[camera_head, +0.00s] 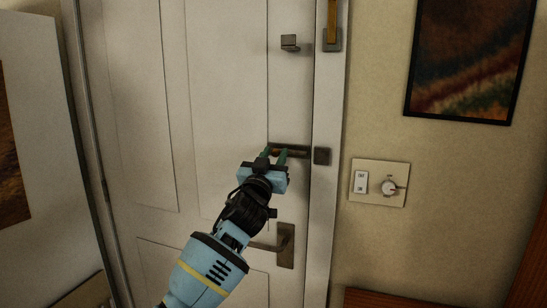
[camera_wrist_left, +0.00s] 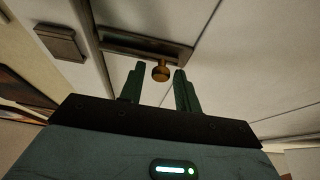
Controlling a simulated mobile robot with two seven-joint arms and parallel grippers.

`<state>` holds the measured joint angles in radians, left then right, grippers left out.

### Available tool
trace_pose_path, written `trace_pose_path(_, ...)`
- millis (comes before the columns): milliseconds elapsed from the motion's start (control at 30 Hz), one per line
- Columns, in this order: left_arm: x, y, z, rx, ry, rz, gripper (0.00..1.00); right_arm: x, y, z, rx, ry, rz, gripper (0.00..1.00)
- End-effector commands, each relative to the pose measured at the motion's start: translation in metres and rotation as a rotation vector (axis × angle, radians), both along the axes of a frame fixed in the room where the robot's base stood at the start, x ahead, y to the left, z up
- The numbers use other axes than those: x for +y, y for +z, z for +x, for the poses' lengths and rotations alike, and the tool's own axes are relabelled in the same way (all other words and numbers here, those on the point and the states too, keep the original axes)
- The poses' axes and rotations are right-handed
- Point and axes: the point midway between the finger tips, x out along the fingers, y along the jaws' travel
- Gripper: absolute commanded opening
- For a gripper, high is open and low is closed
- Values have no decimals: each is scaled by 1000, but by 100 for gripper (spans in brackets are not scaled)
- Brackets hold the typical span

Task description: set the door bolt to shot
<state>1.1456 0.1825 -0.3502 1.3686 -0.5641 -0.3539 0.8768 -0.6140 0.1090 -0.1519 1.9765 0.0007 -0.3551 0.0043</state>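The door bolt (camera_head: 293,149) is a dark horizontal plate on the white door, near its right edge. The bolt's plate (camera_wrist_left: 146,46) and its round brass knob (camera_wrist_left: 161,72) show in the left wrist view. The square dark keeper (camera_head: 321,156) is on the door frame just right of the bolt; it also shows in the left wrist view (camera_wrist_left: 61,41). No bar is seen crossing the gap to the keeper. My left gripper (camera_head: 273,152) is open at the bolt. Its green fingertips (camera_wrist_left: 159,72) stand either side of the knob, with a gap at each side. My right gripper is out of view.
A lever handle (camera_head: 286,245) sits on the door below my left gripper. A small dark fitting (camera_head: 290,43) is above. A wall panel (camera_head: 379,183) with a switch and a dial is right of the frame. A picture (camera_head: 473,60) hangs at upper right.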

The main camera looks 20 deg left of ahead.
Motion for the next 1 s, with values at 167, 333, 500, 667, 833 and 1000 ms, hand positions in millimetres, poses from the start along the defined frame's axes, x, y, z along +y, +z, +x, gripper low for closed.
trace_pose_path(167,0,0,0,0,0,0,9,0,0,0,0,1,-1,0)
trace_pose_path(333,0,0,0,0,0,0,0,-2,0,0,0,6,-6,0)
trace_pose_path(500,-3,-1,0,0,-2,-1,0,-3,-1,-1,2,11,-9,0)
trace_pose_path(667,-22,-3,0,1,-5,-4,0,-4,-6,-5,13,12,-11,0)
trace_pose_path(833,-34,-2,-1,2,-2,-2,0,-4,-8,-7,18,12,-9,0)
trace_pose_path(1000,-36,-1,-1,1,-3,0,0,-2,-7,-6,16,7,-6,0)
